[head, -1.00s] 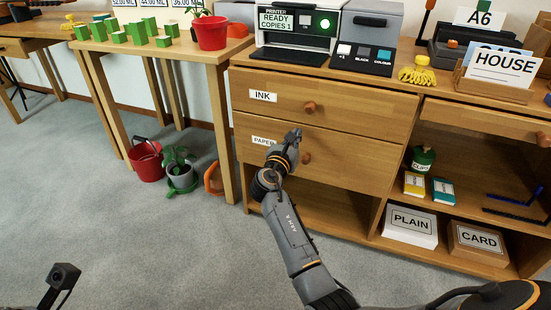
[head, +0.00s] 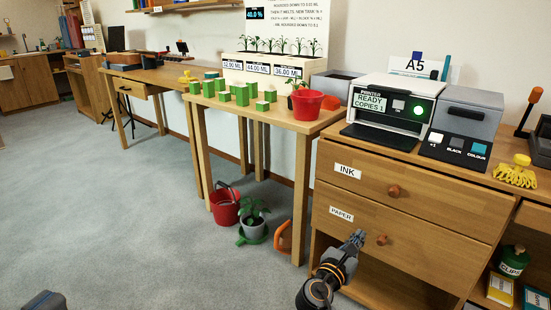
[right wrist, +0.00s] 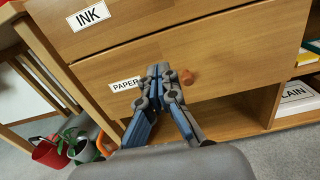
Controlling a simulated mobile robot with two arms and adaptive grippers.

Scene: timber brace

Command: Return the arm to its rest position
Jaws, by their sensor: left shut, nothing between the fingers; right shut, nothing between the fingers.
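My right gripper (head: 355,238) is shut and empty in front of the paper drawer (head: 440,255) of the wooden cabinet. In the head view its tips appear just left of that drawer's round knob (head: 381,239). The right wrist view shows the closed fingers (right wrist: 160,72) between the PAPER label (right wrist: 125,84) and the knob (right wrist: 186,77); I cannot tell how far they are from the drawer front. The paper drawer and the ink drawer (head: 455,210) above it look closed. Only a grey piece of my left gripper (head: 45,301) shows at the bottom left; its fingers are cut off.
A printer (head: 390,105) and a button panel (head: 456,147) stand on the cabinet. Left of it, a wooden table (head: 240,113) holds green blocks and a red pot (head: 308,104). A red bucket (head: 224,207) and a potted plant (head: 254,222) stand below. The carpet at left is clear.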

